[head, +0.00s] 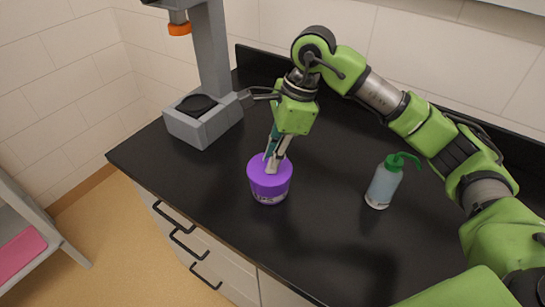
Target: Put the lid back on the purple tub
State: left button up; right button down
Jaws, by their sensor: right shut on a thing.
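The purple tub (270,197) stands upright on the black counter, left of centre, near the front edge. Its lid (257,176) is purple too and shows as the wider upper part, directly over the tub. I cannot tell whether it is seated flat or slightly above the rim. My right gripper (273,162) points down from above, its fingertips shut on the lid near its middle. The fingers hide the spot they grip. My left gripper is not in view.
A spray or pump bottle with a green top (384,182) stands on the counter to the right of the tub. A grey press-like stand (205,122) is at the back left. The black counter (215,185) is clear around the tub. Drawers with black handles are below.

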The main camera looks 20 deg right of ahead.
jog(key=c, duration=1.9)
grip_release()
jog(key=o, duration=0.5)
jog(key=shift+r, duration=0.1)
jog(key=shift+r+p, duration=1.95)
jog(key=shift+r, duration=1.45)
